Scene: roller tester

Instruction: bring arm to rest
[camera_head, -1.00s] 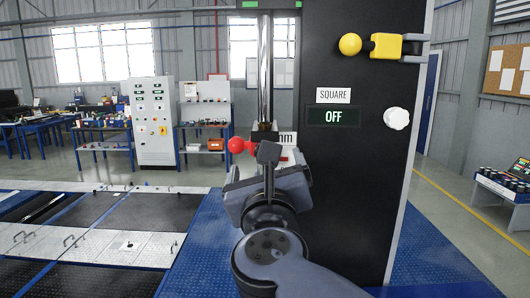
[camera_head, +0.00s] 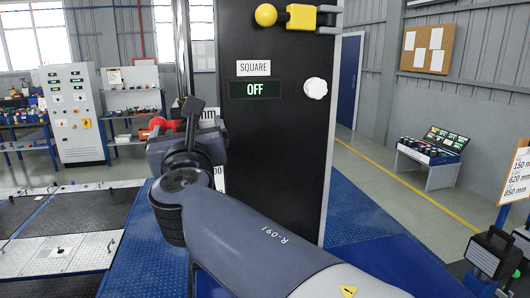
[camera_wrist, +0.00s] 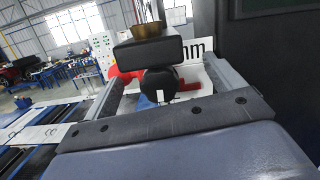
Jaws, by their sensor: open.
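My gripper (camera_head: 176,134) is at the left edge of a tall black panel (camera_head: 265,150), in front of a chrome rod (camera_head: 181,50). A red ball (camera_head: 157,123) shows just behind it. In the wrist view my gripper (camera_wrist: 165,78) has its two grey fingers spread wide apart. A dark block (camera_wrist: 150,50) with a brass collar and a round black part (camera_wrist: 160,84) below it show between the fingers in the picture. I cannot tell whether they touch the fingers. A red part and a white label ending in "mm" lie behind. My forearm fills the lower middle of the head view.
The panel bears a "SQUARE" sign, an "OFF" display (camera_head: 255,89), a white knob (camera_head: 315,88), a yellow ball (camera_head: 265,15) and a yellow block (camera_head: 302,17). A white cabinet (camera_head: 75,115) stands left. A small table (camera_head: 428,165) and a sign board (camera_head: 515,175) are right. Blue floor plates lie between.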

